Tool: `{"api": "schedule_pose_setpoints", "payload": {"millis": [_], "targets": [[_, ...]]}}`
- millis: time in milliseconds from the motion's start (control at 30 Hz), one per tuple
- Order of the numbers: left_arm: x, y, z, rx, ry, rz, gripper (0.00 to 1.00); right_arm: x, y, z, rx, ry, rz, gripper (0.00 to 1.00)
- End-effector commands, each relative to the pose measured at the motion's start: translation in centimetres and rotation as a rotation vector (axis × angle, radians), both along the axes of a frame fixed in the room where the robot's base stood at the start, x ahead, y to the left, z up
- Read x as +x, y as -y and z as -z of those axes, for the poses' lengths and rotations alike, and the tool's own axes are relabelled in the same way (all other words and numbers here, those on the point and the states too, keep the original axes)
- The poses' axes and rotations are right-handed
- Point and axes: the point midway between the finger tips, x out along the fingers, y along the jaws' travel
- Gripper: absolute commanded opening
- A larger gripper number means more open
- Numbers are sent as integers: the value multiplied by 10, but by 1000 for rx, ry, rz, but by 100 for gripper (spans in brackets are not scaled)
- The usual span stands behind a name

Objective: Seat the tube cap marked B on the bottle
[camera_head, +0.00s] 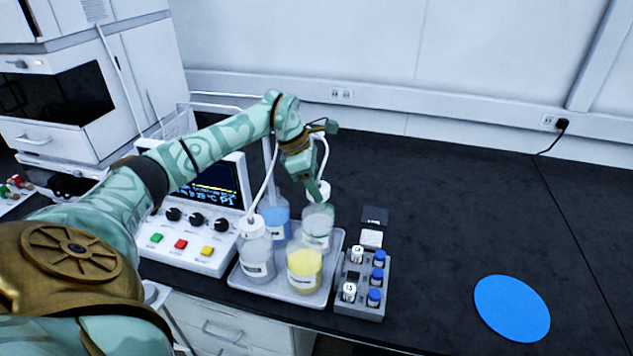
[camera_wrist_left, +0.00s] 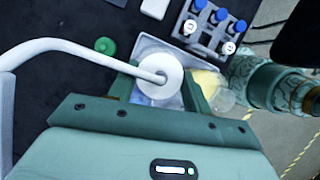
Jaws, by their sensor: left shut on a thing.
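My left gripper (camera_head: 320,190) is shut on a white tube cap (camera_head: 316,194), with a white tube (camera_head: 324,155) rising from it. In the left wrist view the round cap (camera_wrist_left: 160,76) sits between the fingers of the gripper (camera_wrist_left: 158,92). No letter on the cap is readable. Below it stands a clear bottle (camera_head: 318,229) at the back right of a tray (camera_head: 235,281). The cap is at or just above its mouth; I cannot tell whether they touch. A yellow bottle (camera_head: 304,270) without a tube stands in front. My right gripper is not in view.
A white-capped bottle with a tube (camera_head: 255,258) and a blue bottle (camera_head: 275,222) share the tray. A vial rack (camera_head: 361,310) stands close right of it. A control box (camera_head: 190,255) is at left. A green disc (camera_wrist_left: 105,45) lies on the bench. A blue mat (camera_head: 511,307) is far right.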

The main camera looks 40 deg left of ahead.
Motion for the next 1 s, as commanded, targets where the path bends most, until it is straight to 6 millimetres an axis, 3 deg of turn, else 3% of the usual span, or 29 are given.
{"api": "schedule_pose_setpoints", "payload": {"millis": [1000], "targets": [[0, 0, 1, 0, 0, -1, 25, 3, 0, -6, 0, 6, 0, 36]]}}
